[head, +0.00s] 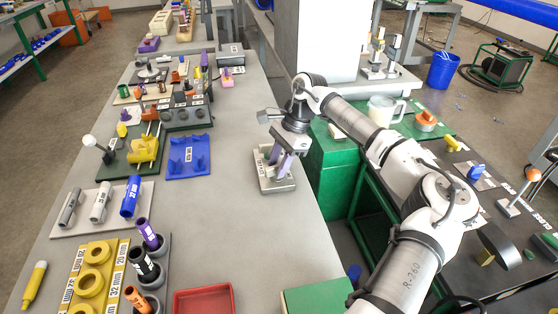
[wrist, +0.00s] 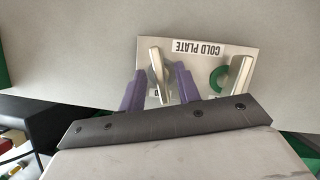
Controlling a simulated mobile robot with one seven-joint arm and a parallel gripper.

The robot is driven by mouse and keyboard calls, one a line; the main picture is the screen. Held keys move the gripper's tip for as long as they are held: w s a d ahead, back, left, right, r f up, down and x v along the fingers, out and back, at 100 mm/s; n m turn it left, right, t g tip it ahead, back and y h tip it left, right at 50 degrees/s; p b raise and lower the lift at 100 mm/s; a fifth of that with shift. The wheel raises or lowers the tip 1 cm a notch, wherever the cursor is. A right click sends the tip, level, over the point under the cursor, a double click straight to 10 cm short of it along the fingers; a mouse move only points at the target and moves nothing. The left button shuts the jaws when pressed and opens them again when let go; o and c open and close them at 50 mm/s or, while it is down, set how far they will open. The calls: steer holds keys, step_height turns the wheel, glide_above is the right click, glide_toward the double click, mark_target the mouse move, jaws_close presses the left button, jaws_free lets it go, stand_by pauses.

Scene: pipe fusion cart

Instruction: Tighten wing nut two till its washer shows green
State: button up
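The cold plate (wrist: 207,62) is a pale plate with a printed label; in the head view it (head: 284,187) stands at the bench's right edge. In the wrist view one metal wing nut (wrist: 158,72) stands between the purple fingers of my gripper (wrist: 160,76). The fingers are apart, with a gap visible beside the nut. No green shows around this nut; its base is partly hidden. A second wing nut (wrist: 240,76) is to the right, with a green arc (wrist: 218,79) beside it. The nuts' number labels are mostly hidden. In the head view my gripper (head: 280,160) points down over the plate.
A blue rack (head: 188,165) and a yellow tool on a green base (head: 130,158) lie left of the plate. A red tray (head: 203,301) is at the near edge. A green cabinet (head: 334,170) stands right of the bench. The grey bench around the plate is clear.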

steer(key=shift+c, duration=0.2)
jaws_close()
steer(key=m+b, duration=0.1)
steer(key=b, duration=0.1)
steer(key=shift+f+m+t+b, duration=0.3)
steer(key=shift+f+m+b, duration=0.05)
steer(key=shift+m+b, duration=0.05)
steer(key=shift+d+m+t+b, duration=0.1)
steer(key=shift+m+t+b, duration=0.3)
steer(key=shift+m+b, duration=0.55)
steer(key=shift+s+r+m+y+b, duration=0.1)
steer(key=shift+r+m+y+b, duration=0.2)
steer(key=shift+m+b, duration=0.25)
steer(key=shift+o, duration=0.2)
jaws_free()
steer(key=shift+r, duration=0.1)
